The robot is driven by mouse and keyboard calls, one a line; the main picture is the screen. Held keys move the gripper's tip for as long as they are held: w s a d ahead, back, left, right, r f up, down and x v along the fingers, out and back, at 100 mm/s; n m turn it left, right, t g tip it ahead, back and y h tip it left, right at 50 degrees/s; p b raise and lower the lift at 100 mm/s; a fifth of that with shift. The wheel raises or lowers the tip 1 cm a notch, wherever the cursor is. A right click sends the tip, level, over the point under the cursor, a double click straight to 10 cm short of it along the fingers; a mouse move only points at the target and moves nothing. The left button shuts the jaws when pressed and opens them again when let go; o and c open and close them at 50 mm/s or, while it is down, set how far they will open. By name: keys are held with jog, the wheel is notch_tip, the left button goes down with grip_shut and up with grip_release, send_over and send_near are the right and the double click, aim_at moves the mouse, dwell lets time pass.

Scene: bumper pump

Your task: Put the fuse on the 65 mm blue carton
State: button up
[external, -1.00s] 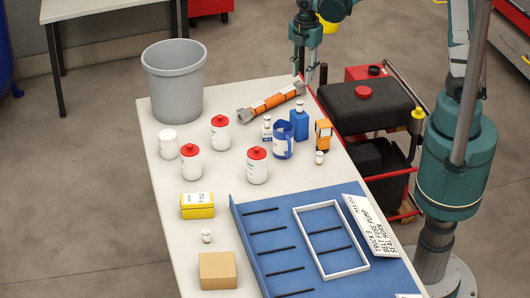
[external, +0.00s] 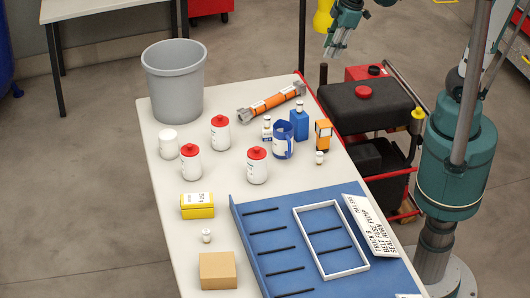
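The blue carton (external: 299,126) stands upright near the back right of the table, behind the blue mug. A small white fuse-like piece (external: 299,105) sits upright on its top. Similar small white pieces stand on the table, one in front of the orange box (external: 319,158) and one near the tan box (external: 207,236). Another shows on a small white-and-blue carton (external: 267,119). My gripper (external: 334,53) hangs beyond the far right edge of the table, up and away from the blue carton. Nothing shows in it; its finger opening is too small to judge.
A blue mug (external: 282,142), an orange box (external: 323,133) and an orange shaft (external: 272,102) crowd around the carton. Red-capped white bottles (external: 257,166) stand left. A blue tray (external: 255,245) with a white frame (external: 352,270) fills the front right.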

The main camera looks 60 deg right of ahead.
jog(key=s+d+r+m+t, duration=0.3)
jog(key=s+d+r+m, duration=0.1)
jog(key=s+m, duration=0.4)
jog(key=shift+s+m, duration=0.3)
jog(key=shift+s, duration=0.55)
